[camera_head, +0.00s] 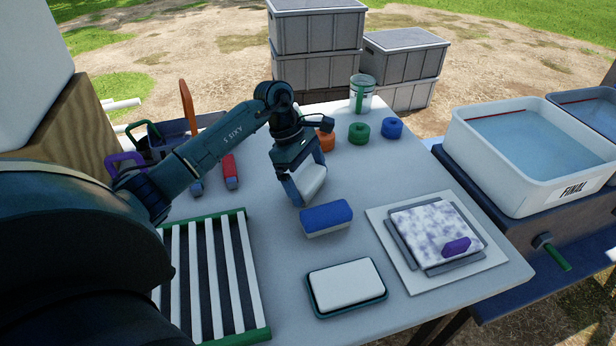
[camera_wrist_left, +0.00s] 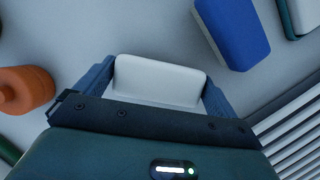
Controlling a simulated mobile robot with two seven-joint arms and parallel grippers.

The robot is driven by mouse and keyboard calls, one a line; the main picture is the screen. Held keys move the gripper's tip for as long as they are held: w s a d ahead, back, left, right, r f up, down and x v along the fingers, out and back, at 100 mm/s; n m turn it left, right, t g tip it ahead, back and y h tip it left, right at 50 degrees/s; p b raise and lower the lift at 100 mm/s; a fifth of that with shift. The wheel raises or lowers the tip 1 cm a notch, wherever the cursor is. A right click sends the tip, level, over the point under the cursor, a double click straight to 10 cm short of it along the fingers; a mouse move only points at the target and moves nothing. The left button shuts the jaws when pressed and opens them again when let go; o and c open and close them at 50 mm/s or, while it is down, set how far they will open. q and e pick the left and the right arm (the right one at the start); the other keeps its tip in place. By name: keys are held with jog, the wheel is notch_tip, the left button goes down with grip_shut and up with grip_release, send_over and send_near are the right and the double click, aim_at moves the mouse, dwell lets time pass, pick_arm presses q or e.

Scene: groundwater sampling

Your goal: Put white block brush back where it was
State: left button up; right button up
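The white block brush (camera_head: 313,180) is between the fingers of my left gripper (camera_head: 307,190), low over the table, left of and behind the blue block brush. In the left wrist view the white block brush (camera_wrist_left: 160,80) spans the gap between both fingers, and they appear to touch its two ends. I cannot tell whether its underside touches the table. The blue block brush (camera_head: 326,217) with a pale base lies on the table just in front; it also shows in the left wrist view (camera_wrist_left: 235,32). My right gripper is not in view.
A dark tray with a white pad (camera_head: 346,283) lies in front. A slatted rack (camera_head: 246,270) is at left, a speckled slab with a purple item (camera_head: 457,247) at right. Orange, green (camera_head: 358,132) and blue rolls and a jar (camera_head: 362,92) stand behind. Water tubs (camera_head: 535,150) are beyond.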

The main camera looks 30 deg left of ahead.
pick_arm(q)
jog(key=shift+o, duration=0.3)
jog(key=shift+r, duration=0.2)
jog(key=v, duration=1.2)
jog(key=shift+d, duration=0.1)
